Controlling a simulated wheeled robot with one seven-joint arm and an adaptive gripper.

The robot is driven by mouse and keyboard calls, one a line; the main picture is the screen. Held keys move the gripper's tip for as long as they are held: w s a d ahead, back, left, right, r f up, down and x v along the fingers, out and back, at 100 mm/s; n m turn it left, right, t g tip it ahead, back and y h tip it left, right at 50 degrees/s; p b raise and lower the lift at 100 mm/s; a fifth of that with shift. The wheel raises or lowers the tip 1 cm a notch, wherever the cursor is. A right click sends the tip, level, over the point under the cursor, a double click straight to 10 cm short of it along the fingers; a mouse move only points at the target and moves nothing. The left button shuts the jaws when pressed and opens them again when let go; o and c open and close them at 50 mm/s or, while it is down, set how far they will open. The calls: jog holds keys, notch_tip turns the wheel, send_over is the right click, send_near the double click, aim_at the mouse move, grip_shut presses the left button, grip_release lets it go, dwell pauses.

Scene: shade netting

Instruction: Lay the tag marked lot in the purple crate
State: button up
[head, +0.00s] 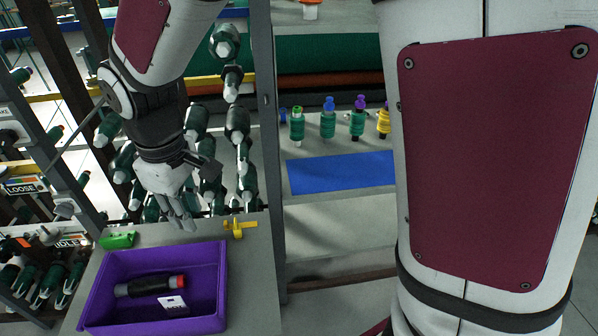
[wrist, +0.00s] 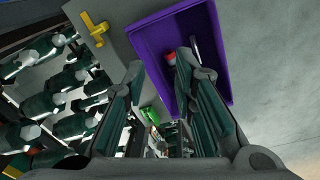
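The purple crate (head: 218,272) stands on a grey surface at the lower left of the head view; it also shows in the wrist view (wrist: 150,40). A small white tag (head: 173,302) with dark marks lies inside it, next to a dark cylinder (head: 148,286) with a red end. The tag's print is too small to read. My gripper (head: 183,218) is above the crate's far side, pointing down. In the wrist view its fingers (wrist: 158,66) are apart, with nothing seen held between them. One finger covers part of the crate's inside.
A green object (head: 118,240) and a yellow valve-like piece (head: 240,228) lie beyond the crate. Several green spools hang on racks behind. Capped spools (head: 328,120) stand on a shelf with a blue mat (head: 340,173). A grey post (head: 266,150) rises right of my gripper.

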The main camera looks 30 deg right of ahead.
jog(key=s+d+r+m+t, duration=0.2)
jog(key=s+d+r+m, duration=0.2)
jog(key=s+d+r, duration=0.2)
jog(key=s+d+r+m+t, duration=0.2)
jog(key=s+d+r+m, duration=0.3)
jog(key=s+d, duration=0.5)
jog(key=shift+s+d+r, duration=0.25)
jog(key=shift+d+r, duration=0.15)
jog(key=shift+d, duration=0.35)
